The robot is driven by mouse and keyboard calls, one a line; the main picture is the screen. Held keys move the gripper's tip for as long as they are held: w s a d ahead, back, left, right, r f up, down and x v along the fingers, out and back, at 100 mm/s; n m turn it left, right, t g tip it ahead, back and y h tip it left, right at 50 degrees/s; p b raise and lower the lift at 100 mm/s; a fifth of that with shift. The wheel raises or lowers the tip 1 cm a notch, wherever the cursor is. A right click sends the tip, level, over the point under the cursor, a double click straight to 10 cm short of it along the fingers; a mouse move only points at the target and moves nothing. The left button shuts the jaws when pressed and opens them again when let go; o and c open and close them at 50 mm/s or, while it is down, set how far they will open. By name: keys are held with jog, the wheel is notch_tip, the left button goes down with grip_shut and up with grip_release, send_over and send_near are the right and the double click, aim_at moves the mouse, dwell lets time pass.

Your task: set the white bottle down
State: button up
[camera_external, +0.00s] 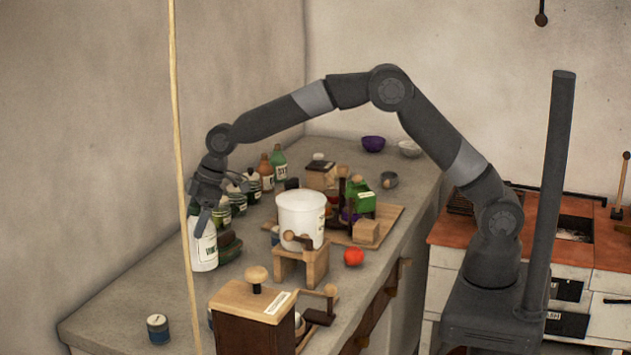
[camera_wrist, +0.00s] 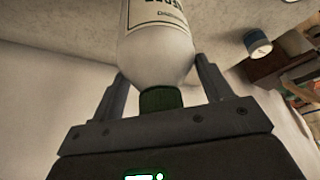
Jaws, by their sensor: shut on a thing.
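The white bottle (camera_external: 204,250) is upright at the left back part of the grey counter (camera_external: 130,290), near the wall. In the wrist view the white bottle (camera_wrist: 157,55) shows its label and a dark green cap, between the two fingers. My gripper (camera_external: 205,212) is above it and shut on its upper part; the gripper also shows in the wrist view (camera_wrist: 160,85). The bottle's base appears at or close to the counter top; I cannot tell whether it touches.
A small blue tin (camera_external: 158,329) stands at the counter's front left. A white bucket (camera_external: 301,218) on a wooden stand, a red tomato (camera_external: 353,257) and a wooden grinder (camera_external: 250,305) stand to the right. Several jars line the wall behind. The counter left of the bottle is clear.

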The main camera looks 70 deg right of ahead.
jog(key=shift+w+a+f, duration=0.1)
jog(key=shift+a+f, duration=0.15)
jog(key=shift+a, duration=0.1)
jog(key=shift+f, duration=2)
jog(key=o, duration=2)
jog(key=shift+f, duration=0.1)
jog(key=v, duration=1.2)
jog(key=shift+d+r, duration=0.1)
jog(key=shift+r, duration=0.15)
